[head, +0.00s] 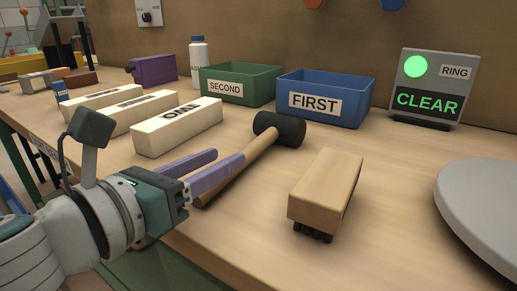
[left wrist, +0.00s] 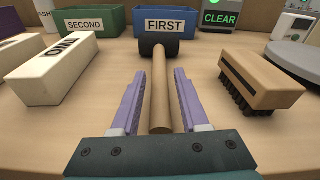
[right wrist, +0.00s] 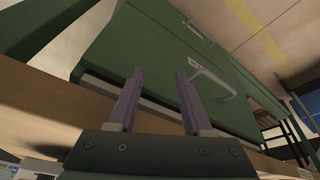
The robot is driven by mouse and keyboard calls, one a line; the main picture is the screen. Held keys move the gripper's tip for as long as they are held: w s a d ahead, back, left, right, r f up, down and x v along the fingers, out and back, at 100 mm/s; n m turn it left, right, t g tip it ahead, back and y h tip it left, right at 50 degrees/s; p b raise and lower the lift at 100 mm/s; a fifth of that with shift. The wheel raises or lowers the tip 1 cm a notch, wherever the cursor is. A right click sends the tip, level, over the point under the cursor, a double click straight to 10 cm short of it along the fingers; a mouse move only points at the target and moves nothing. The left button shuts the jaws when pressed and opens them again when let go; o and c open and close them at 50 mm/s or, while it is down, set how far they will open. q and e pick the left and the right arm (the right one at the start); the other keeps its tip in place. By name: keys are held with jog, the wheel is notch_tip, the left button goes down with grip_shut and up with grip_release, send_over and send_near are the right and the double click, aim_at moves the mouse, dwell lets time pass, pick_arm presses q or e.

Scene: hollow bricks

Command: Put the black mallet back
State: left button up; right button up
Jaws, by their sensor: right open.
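The black mallet lies on the wooden bench, with its black head (head: 279,129) in front of the blue bin and its wooden handle (head: 238,165) pointing toward the front left. My left gripper (head: 228,158) is at the handle. In the left wrist view the handle (left wrist: 160,95) runs between the two purple fingers, with a visible gap on each side, and the mallet head (left wrist: 159,48) lies beyond the fingertips. My right gripper (right wrist: 158,75) is open and empty, seen only in the right wrist view, facing a green drawer cabinet (right wrist: 150,45).
A wooden brush (head: 325,187) lies right of the mallet. A cream block marked TWO (head: 178,128) and similar blocks lie left. The blue FIRST bin (head: 350,98) and green SECOND bin (head: 262,85) stand behind. A grey round plate (head: 490,205) and a CLEAR sign (head: 432,85) are at right.

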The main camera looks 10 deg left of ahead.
pick_arm(q)
jog(key=shift+o, duration=1.4)
jog(key=shift+f, duration=0.15)
jog(key=v, duration=1)
jog(key=shift+b, duration=0.3)
jog(key=shift+d, duration=0.1)
